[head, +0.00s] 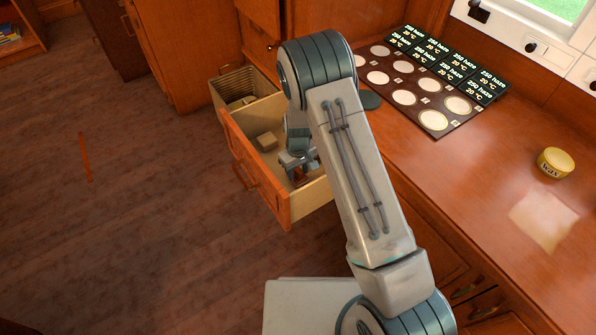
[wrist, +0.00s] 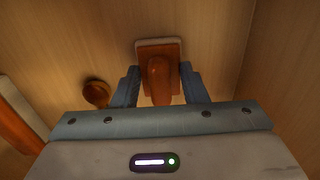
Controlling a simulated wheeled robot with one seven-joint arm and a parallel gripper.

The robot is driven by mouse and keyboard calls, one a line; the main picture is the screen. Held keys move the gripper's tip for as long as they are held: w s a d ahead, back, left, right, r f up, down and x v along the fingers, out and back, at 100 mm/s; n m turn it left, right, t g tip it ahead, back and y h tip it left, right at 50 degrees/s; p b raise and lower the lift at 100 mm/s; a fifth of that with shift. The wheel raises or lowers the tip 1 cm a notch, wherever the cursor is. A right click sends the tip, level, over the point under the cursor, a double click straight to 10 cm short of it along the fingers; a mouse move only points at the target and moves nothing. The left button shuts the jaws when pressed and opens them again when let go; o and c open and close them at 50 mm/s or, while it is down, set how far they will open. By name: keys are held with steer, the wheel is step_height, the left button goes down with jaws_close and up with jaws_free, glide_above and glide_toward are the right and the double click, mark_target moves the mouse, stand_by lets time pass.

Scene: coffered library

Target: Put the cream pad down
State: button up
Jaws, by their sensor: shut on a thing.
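The cream pad (wrist: 143,43) is a brown block with a thick upright handle and a cream edge along its far side. My gripper (wrist: 158,88) is shut on the handle, with one blue-grey finger on each side. In the head view my gripper (head: 297,160) is down inside the open wooden drawer (head: 283,196), near its right end. The pad is mostly hidden there by my arm. Whether its underside touches the drawer floor, I cannot tell.
A round brown object (wrist: 96,92) shows left of the pad in the wrist view. The counter holds a dark board of pale discs (head: 404,97) and a yellow wax tin (head: 555,163).

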steer(key=shift+f, duration=0.15)
steer(key=o, duration=0.9)
steer(key=shift+o, duration=0.2)
step_height(320, 180, up, 12)
steer(key=p, duration=0.4)
step_height(320, 180, up, 16)
steer(key=f+m, duration=0.1)
steer(key=m, duration=0.2)
glide_above(298, 169)
steer(key=s+d, duration=0.8)
steer(key=s, duration=0.1)
steer(key=s+d+r+m, duration=0.1)
steer(key=s+d+r, duration=0.2)
steer(key=s, duration=0.5)
steer(key=s+d+r+m+t, duration=0.1)
steer(key=s+d+r, duration=0.3)
steer(key=s, duration=0.4)
steer(key=shift+r+m, duration=0.35)
steer(key=shift+m, duration=0.45)
